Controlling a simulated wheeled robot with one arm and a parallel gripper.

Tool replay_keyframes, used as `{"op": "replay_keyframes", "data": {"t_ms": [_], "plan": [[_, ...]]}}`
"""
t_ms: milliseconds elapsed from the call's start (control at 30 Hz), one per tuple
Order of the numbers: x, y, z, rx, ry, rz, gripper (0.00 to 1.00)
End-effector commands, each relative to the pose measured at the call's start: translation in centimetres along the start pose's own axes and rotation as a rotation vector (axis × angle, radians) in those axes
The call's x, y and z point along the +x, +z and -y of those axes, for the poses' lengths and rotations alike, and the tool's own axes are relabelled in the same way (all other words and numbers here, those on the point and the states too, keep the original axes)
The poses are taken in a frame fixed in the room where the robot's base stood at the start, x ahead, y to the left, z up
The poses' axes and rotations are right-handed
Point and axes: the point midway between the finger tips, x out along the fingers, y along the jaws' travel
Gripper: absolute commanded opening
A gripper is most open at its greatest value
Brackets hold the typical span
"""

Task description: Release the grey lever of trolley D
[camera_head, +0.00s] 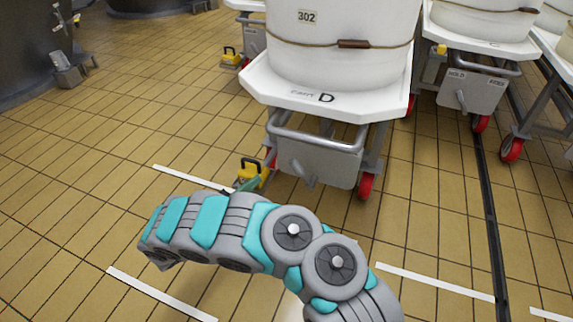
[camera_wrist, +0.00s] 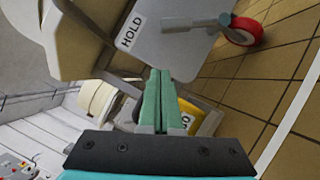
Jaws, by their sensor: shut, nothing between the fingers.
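Trolley D (camera_head: 270,83) stands ahead with a white tray marked D and a large white vat on it. Its grey lever (camera_head: 308,175) hangs down from the grey front panel (camera_head: 330,160). In the wrist view the lever (camera_wrist: 200,21) lies across the panel near the top, pointing toward a red wheel, apart from the fingers. A HOLD label (camera_wrist: 131,32) is on that panel. My gripper (camera_wrist: 158,73) is shut and empty, its green fingertips below the HOLD label in the picture. In the head view my gripper (camera_head: 249,185) is left of the lever, partly hidden by my arm.
A yellow unit (camera_head: 250,174) sits low at the trolley's left, close behind my gripper; it also shows in the wrist view (camera_wrist: 192,116). A tubular bar (camera_head: 310,143) crosses above the panel. Another trolley (camera_head: 475,85) stands at the right.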

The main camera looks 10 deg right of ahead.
Motion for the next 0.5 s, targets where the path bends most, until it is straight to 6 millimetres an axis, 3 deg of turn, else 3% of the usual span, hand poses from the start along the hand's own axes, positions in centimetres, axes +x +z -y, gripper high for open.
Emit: {"op": "replay_keyframes", "data": {"t_ms": [167,500], "plan": [[-1.6,-1.0,0.8,0.006,0.012,-0.037,0.0],[-1.6,-1.0,0.8,0.008,0.013,-0.039,0.0]]}}
